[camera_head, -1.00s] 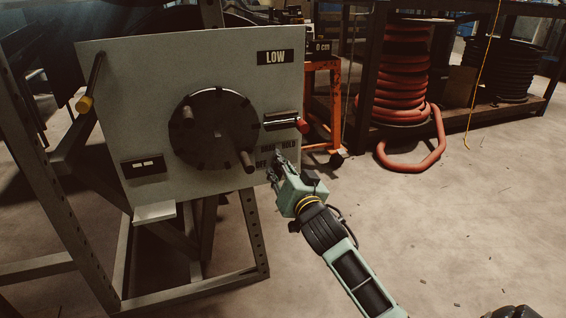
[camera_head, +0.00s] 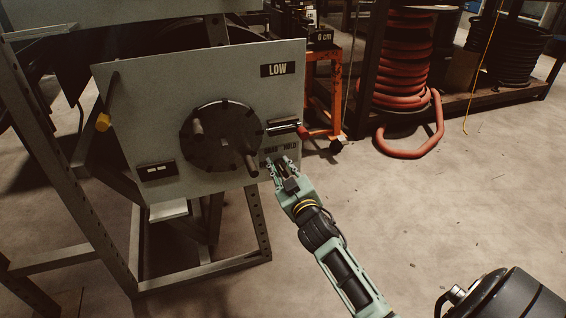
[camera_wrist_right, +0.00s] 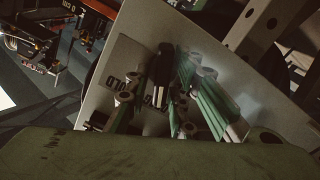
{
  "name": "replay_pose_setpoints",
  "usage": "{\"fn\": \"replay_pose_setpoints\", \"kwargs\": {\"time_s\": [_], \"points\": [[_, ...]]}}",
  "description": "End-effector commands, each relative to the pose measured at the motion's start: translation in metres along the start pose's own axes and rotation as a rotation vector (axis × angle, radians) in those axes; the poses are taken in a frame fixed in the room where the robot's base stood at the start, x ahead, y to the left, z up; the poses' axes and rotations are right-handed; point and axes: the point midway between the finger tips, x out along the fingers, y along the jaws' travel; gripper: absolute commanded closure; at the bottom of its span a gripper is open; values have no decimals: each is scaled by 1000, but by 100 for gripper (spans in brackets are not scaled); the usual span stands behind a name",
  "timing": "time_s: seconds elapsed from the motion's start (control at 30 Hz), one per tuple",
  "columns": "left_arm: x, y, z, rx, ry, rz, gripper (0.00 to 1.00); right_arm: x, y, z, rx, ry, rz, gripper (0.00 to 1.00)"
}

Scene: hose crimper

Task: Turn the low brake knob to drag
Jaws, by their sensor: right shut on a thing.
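The low brake knob's label plate, with DRAG and HOLD readable (camera_head: 290,147), is at the panel's lower right. My right gripper (camera_head: 279,168) reaches up to this spot and covers the knob in the head view. In the right wrist view, the gripper's green fingers (camera_wrist_right: 178,98) are shut around a dark knob (camera_wrist_right: 163,68) with a pale line, in front of the label. The knob's setting cannot be told. My left gripper is not in view.
A red-tipped lever (camera_head: 285,126) sticks out just above the label. A yellow-tipped lever (camera_head: 103,122) is at the panel's left edge. A metal frame (camera_head: 190,276) supports the panel. An orange cart (camera_head: 331,95) and red hose coil (camera_head: 405,75) stand behind.

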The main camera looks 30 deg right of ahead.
Motion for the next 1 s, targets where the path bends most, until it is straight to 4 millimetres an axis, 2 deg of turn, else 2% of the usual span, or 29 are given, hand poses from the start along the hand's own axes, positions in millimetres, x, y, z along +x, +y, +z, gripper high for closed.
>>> {"fn": "replay_pose_setpoints", "kwargs": {"time_s": [0.3, 0.77, 0.8, 0.87, 1.0], "points": [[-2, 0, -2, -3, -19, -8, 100, 0, -5, -2, -83, 6, -7, 100], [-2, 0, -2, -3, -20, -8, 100, -1, -6, -2, -91, 6, -9, 100], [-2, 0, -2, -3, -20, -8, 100, -1, -6, -2, -91, 6, -9, 75], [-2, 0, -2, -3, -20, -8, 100, -1, -6, -2, -91, 6, -8, 70], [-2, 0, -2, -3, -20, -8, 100, 0, -5, -1, -92, 5, -6, 70]]}}
